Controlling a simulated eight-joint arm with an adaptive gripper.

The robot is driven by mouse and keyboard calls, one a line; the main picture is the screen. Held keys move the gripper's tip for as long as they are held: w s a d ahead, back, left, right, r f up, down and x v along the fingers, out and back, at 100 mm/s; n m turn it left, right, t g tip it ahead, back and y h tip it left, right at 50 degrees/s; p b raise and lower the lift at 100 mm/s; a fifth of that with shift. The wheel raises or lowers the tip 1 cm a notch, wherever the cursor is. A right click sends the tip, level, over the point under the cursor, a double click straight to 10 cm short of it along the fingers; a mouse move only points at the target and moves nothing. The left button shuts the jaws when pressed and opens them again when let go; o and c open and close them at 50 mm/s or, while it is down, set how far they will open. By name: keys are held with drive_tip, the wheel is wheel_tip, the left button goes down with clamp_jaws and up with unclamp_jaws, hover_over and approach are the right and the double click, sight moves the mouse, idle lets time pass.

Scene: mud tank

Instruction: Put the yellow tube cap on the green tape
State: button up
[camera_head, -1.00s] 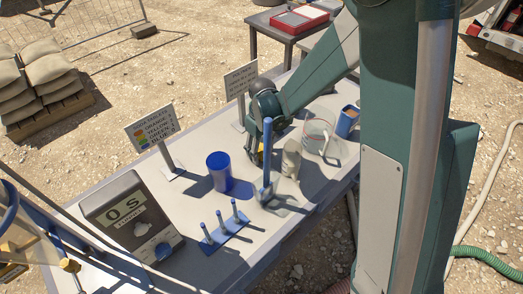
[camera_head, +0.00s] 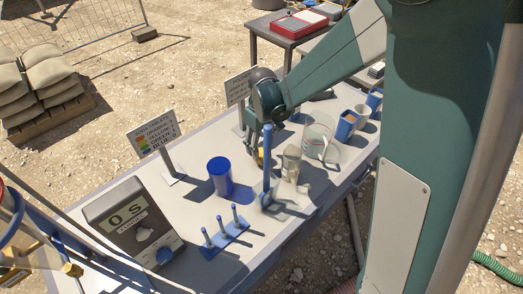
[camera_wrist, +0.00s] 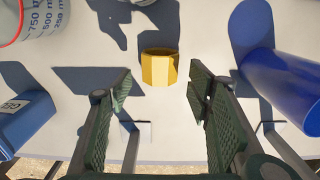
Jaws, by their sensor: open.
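The yellow tube cap (camera_wrist: 160,68) sits on the pale table top in the wrist view, between and just beyond my two fingertips. In the head view a small yellow patch of it (camera_head: 261,157) shows under my gripper, partly hidden by the arm and a tall blue rod. My gripper (camera_wrist: 160,82) is open, with a finger on each side of the cap's line and clear gaps to it; it is empty. In the head view my gripper (camera_head: 256,146) is low over the table. I cannot make out the green tape in either current view.
A blue cup (camera_head: 220,177) stands left of my gripper; the tall blue rod (camera_head: 267,158) stands in front. A clear beaker (camera_head: 318,136) and several cups stand to the right. A pegged blue stand (camera_head: 226,238) and a timer box (camera_head: 133,225) are nearer. Signs stand along the far edge.

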sight(262, 152)
drive_tip(key=shift+r+p, duration=0.4)
drive_tip(key=shift+r, duration=2.75)
drive_tip(key=shift+d+r, duration=0.1)
drive_tip(key=s+d+r+m+t, duration=0.3)
drive_tip(key=s+d+r+m, duration=0.1)
drive_tip(key=s+d+r, duration=0.85)
drive_tip(key=s+d+r+m+t, duration=0.4)
drive_tip(key=s+d+r+m, duration=0.1)
drive_tip(key=s+d, duration=0.6)
drive_tip(key=shift+s+d, duration=0.2)
drive_tip(key=shift+s, duration=0.1)
drive_tip(key=shift+o, duration=0.5)
drive_tip(key=shift+w+a, duration=0.1)
